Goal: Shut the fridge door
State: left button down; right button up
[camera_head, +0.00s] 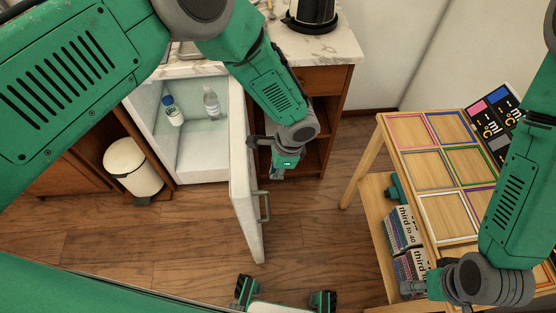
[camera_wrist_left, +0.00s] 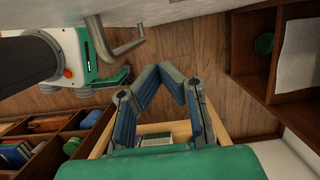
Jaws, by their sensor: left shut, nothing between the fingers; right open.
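The white fridge (camera_head: 204,150) stands open under the counter, with two bottles inside. Its door (camera_head: 242,185) is swung wide out toward me, with a grey handle (camera_head: 263,206) on its right, outer face. My left gripper (camera_head: 279,172) is shut and empty, to the right of the door on the handle side, apart from the handle. In the left wrist view the shut fingers (camera_wrist_left: 172,74) are below the door (camera_wrist_left: 160,10), and the handle (camera_wrist_left: 122,48) is at upper left. My right gripper (camera_head: 408,288) is open beside the wooden table's lower shelf.
A wooden table (camera_head: 428,128) with coloured frames stands at right, with books (camera_head: 406,228) on its lower shelf. An open wooden cabinet (camera_head: 312,145) is right of the fridge. A white bin (camera_head: 132,166) stands left of the fridge. Bare floor (camera_head: 310,225) lies between door and table.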

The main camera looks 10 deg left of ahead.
pick_arm(q)
jog(key=a+f, duration=0.1)
jog(key=a, duration=0.1)
jog(key=s+a+f+p, duration=0.1)
jog(key=a+f, duration=0.1)
jog(key=shift+s+a+f, duration=0.1)
jog(key=shift+s+a, duration=0.05)
jog(key=shift+a, duration=0.2)
